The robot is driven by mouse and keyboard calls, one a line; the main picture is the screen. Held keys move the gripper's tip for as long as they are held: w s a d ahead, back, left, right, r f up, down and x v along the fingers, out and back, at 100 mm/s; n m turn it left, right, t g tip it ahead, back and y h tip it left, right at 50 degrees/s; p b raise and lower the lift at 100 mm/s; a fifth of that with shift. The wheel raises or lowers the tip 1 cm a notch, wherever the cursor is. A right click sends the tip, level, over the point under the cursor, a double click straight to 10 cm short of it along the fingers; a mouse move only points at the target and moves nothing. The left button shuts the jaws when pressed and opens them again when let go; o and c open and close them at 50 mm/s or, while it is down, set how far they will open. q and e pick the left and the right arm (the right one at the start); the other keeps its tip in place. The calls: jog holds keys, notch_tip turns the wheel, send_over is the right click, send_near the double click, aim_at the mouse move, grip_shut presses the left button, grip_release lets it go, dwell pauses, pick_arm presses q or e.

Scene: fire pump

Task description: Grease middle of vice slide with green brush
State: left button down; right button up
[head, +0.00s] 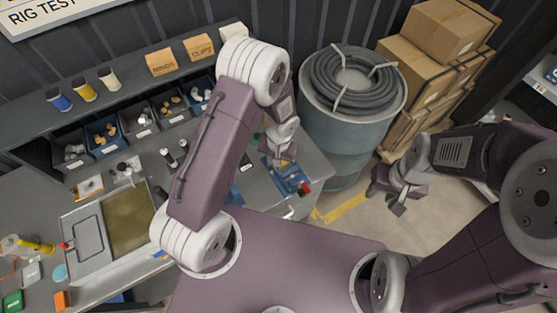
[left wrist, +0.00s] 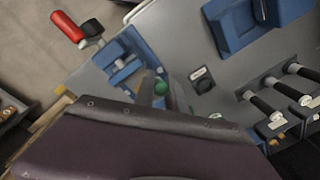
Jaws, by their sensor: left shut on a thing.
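The blue vice (head: 289,180), with a red handle (head: 304,188), stands at the bench's right end. In the left wrist view the vice (left wrist: 128,62) is at upper left, its red handle (left wrist: 67,26) beyond it. My left gripper (head: 283,155) is over the vice. In the left wrist view it is shut on the green brush (left wrist: 161,88), of which only a small green part shows. The bristles are hidden, so I cannot tell whether they touch the slide. My right gripper (head: 386,196) appears open and empty over the floor, right of the bench.
A grey-blue drum (head: 345,135) with a coiled hose (head: 350,75) stands behind the bench's right end, with cardboard boxes (head: 430,60) beside it. Parts bins (head: 140,115) line the bench back. A flat tray (head: 90,235) lies at left. Black-handled tools (left wrist: 280,95) stand near the vice.

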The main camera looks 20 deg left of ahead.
pick_arm(q)
jog(key=shift+s+d+f+b, duration=0.1)
jog(key=shift+s+d+b, duration=0.2)
jog(key=shift+d+b, duration=0.1)
jog(key=shift+w+d, duration=1.2)
jog(key=shift+d, duration=0.05)
